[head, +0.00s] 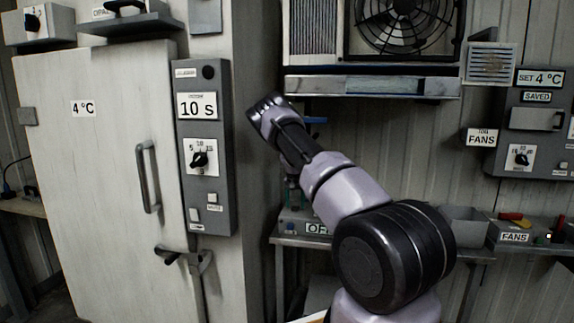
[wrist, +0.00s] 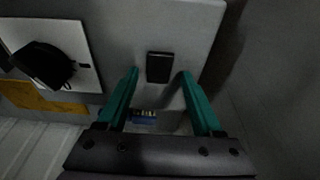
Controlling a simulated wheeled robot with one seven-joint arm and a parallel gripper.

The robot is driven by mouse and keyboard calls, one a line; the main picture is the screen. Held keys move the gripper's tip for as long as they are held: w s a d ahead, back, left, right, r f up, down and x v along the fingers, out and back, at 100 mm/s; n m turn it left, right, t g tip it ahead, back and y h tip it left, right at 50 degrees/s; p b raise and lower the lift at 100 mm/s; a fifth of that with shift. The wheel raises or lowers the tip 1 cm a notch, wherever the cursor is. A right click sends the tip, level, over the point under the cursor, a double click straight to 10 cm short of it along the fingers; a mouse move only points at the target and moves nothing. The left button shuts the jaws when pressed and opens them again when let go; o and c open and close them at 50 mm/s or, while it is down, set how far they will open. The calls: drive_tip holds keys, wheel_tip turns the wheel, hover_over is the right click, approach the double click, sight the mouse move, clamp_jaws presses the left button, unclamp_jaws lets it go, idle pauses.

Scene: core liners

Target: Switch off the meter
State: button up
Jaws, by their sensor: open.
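In the wrist view my gripper (wrist: 160,74) is open, with its two teal fingers apart and nothing held. A small black rocker switch (wrist: 160,67) on a grey panel (wrist: 200,20) shows between and just beyond the fingertips. I cannot tell whether they touch it. A black knob (wrist: 42,65) on a white plate is on the left of that panel. I cannot tell for sure that this panel is the meter, as no name is readable there. In the head view my arm reaches up and left, and the gripper cannot be made out clearly.
In the head view, a door (head: 110,180) marked 4 °C and a grey control panel (head: 207,220) marked 10 S stand at left. A metal bench (head: 440,252) with a partly hidden labelled box (head: 290,228) runs behind my arm. A fan unit (head: 405,20) is above.

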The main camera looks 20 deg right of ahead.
drive_tip(key=shift+s+a+t+h, duration=0.15)
drive_tip(key=shift+s+t+h, duration=0.1)
drive_tip(key=shift+t+h, duration=0.35)
drive_tip(key=s+a+r+y, duration=0.1)
drive_tip(key=s+a+r, duration=0.2)
drive_tip(key=r, duration=0.5)
drive_tip(key=s+a+r+y, duration=0.1)
drive_tip(key=s+a+r, duration=0.2)
drive_tip(key=s+r, duration=0.3)
drive_tip(key=s+a+r+t+y, duration=0.1)
drive_tip(key=s+a+r, duration=0.3)
drive_tip(key=r, duration=0.7)
drive_tip(key=shift+s+r+m+y, duration=0.35)
drive_tip(key=shift+s+m+y, duration=0.05)
drive_tip(key=shift+a, duration=0.1)
drive_tip(key=s+a+r+n+y, duration=0.1)
drive_tip(key=s+a+r, duration=0.25)
drive_tip(key=s, duration=0.25)
drive_tip(key=s+a+r+t, duration=0.1)
drive_tip(key=s+a+r, duration=0.1)
drive_tip(key=s+r, duration=0.35)
drive_tip(key=s+a+r+n+y, duration=0.1)
drive_tip(key=s+a+r, duration=0.25)
drive_tip(key=s, duration=0.25)
drive_tip(key=s+a+r+n+t+h, duration=0.1)
drive_tip(key=s+a, duration=0.2)
drive_tip(key=s, duration=1.3)
drive_tip(key=shift+s+n+t, duration=0.25)
drive_tip(key=shift+n+t, duration=0.05)
